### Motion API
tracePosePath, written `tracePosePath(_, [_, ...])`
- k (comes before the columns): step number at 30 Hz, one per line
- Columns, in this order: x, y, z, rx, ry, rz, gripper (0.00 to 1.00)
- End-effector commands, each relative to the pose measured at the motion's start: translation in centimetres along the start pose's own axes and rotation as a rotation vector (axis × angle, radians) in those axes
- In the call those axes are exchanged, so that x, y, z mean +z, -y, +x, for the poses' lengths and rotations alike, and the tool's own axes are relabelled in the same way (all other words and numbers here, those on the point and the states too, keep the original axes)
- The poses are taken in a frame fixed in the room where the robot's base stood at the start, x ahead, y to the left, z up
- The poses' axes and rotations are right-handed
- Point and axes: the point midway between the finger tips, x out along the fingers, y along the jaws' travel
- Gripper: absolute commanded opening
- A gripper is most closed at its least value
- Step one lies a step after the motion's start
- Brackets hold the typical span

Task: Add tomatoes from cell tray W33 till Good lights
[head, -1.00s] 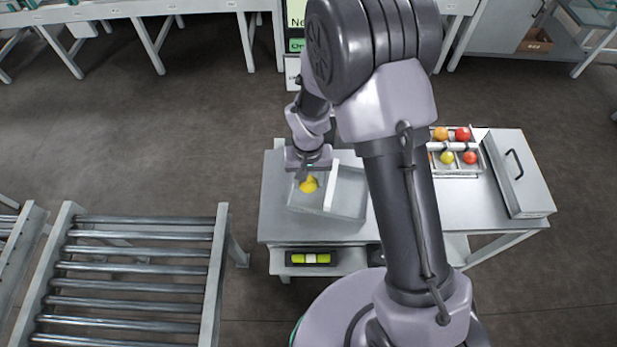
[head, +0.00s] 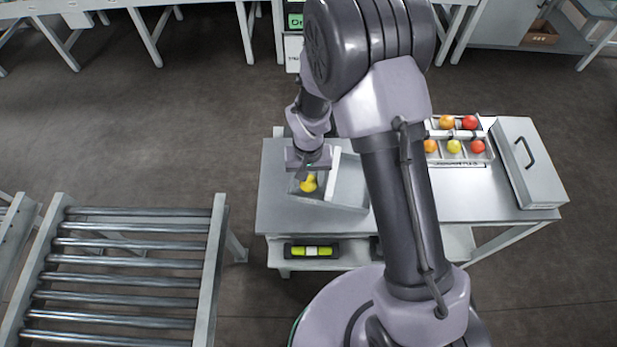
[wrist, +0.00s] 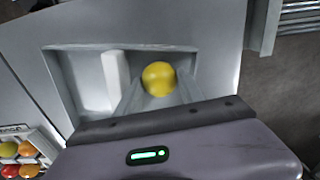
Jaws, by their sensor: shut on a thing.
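My gripper (head: 309,182) is at the left part of a grey, open-topped bin (head: 350,190) with a pale upright divider. It is shut on a yellow tomato (wrist: 159,78), which shows between the fingers in the wrist view. I cannot tell whether the tomato touches the bin floor. The cell tray (head: 460,161) stands to the right on the same bench, partly behind my arm, and holds several red, orange and yellow tomatoes. A label on its front is too small to read. A green-lit display (head: 295,20) at the top is mostly hidden by my arm.
A grey box-shaped piece with a black handle (head: 525,160) lies right of the cell tray. A black holder with a yellow-green item (head: 311,251) sits on the lower shelf. A roller conveyor (head: 130,240) stands at the left, with bare floor between it and the bench.

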Motion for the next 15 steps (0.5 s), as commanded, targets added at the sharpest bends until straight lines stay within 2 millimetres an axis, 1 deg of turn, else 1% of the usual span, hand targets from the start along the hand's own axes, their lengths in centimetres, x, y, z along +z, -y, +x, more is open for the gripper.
tracePosePath(15, [0.00, 0.00, 0.84, 0.000, 0.000, 0.000, 0.26])
